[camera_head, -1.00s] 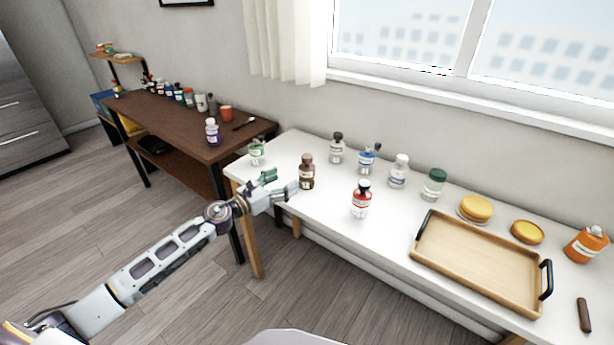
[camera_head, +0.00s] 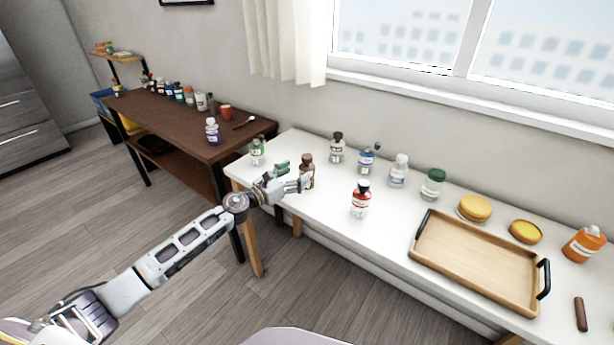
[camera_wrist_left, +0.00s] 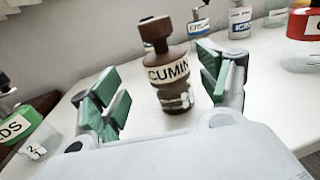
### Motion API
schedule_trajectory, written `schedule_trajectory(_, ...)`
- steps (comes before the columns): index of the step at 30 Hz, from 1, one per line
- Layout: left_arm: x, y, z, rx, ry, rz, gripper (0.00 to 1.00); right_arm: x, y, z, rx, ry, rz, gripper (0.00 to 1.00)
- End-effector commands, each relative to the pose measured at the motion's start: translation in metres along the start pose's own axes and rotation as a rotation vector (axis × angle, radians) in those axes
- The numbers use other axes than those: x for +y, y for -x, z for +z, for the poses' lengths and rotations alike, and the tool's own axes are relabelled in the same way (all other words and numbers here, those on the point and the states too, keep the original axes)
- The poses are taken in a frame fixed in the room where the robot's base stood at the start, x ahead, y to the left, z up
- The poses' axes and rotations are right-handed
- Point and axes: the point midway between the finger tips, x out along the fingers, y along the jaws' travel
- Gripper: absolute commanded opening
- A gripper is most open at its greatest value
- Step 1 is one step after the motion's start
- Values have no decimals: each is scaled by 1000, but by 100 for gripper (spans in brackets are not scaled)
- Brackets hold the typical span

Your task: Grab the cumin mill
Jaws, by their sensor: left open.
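The cumin mill (camera_head: 307,162) is a brown bottle-shaped mill standing upright on the white table. In the left wrist view the mill (camera_wrist_left: 167,72) shows a white label reading "CUMIN". My left gripper (camera_head: 293,175) is open at the mill. In the wrist view its green-padded fingers (camera_wrist_left: 165,98) are spread to either side, with the mill between them and a little beyond the tips. I cannot tell whether either finger touches it. My right gripper is not in view.
A red-labelled bottle (camera_head: 360,201) stands right of the mill, and a green-labelled bottle (camera_head: 257,152) stands left. Several bottles line the back of the white table. A wooden tray (camera_head: 474,284) lies to the right. A brown table (camera_head: 165,116) adjoins at left.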

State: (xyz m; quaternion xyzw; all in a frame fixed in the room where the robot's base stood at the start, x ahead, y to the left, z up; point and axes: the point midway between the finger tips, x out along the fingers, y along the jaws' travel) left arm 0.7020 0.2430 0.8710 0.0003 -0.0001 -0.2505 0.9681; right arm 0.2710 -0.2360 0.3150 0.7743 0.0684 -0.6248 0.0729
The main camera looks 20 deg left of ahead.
Motion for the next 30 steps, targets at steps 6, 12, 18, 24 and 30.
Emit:
schedule_trajectory(6,0,0,0,0,1,0,76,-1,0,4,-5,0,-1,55)
schedule_trajectory(12,-1,-4,1,-1,1,0,76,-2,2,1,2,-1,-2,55)
schedule_trajectory(18,-4,-16,2,-1,1,-1,76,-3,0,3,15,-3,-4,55)
schedule_trajectory(24,-8,-32,3,-1,2,-1,76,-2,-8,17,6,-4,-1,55)
schedule_trajectory(30,-7,-46,2,-1,1,0,76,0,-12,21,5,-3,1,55)
